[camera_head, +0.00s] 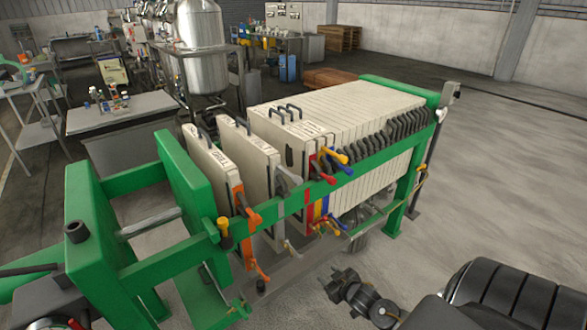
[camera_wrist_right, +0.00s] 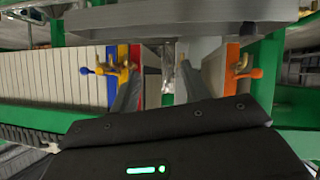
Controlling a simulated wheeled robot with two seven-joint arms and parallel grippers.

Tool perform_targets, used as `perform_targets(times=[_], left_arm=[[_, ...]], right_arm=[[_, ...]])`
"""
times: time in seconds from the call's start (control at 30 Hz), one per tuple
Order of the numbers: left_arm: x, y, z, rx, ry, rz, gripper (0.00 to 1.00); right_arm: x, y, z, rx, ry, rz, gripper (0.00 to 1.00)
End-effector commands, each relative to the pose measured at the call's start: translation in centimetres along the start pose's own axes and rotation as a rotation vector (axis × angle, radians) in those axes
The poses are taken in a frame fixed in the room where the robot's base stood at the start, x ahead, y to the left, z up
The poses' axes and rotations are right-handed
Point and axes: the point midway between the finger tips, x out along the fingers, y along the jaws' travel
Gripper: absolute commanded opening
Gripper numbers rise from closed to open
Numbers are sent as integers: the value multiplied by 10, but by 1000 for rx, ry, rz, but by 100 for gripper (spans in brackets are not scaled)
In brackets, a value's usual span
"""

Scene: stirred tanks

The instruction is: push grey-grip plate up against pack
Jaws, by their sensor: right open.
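The grey-grip plate (camera_head: 246,160) is a pale upright plate on the press rails, with grey grips on its near side. It stands apart from the pack (camera_head: 345,110), a row of pale plates packed close together to its right. A gap shows between them. My right gripper (camera_head: 336,284) is low on the near side of the press and looks small and dark in the head view. In the right wrist view its two grey fingers are open, with a grey grip (camera_wrist_right: 168,76) showing between them. I cannot tell whether they touch it. My left gripper is out of view.
The orange-grip plate (camera_head: 214,170) stands apart, left of the grey-grip plate. Red, yellow and blue grips (camera_head: 328,165) stick out at the pack's near end. The green press rail (camera_head: 385,155) runs along the near side. Open floor (camera_head: 500,180) lies to the right.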

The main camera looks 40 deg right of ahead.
Motion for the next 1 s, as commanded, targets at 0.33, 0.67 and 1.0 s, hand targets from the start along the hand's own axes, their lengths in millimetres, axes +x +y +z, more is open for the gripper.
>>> perform_targets(times=[0.33, 0.67, 1.0], left_arm=[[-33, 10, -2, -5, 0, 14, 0], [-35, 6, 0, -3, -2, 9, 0], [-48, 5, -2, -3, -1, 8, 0]], right_arm=[[-95, 43, -278, 4, 490, -36, 47], [-114, 42, -312, 3, 560, -53, 47], [-72, 41, -342, 3, 560, -51, 47]])
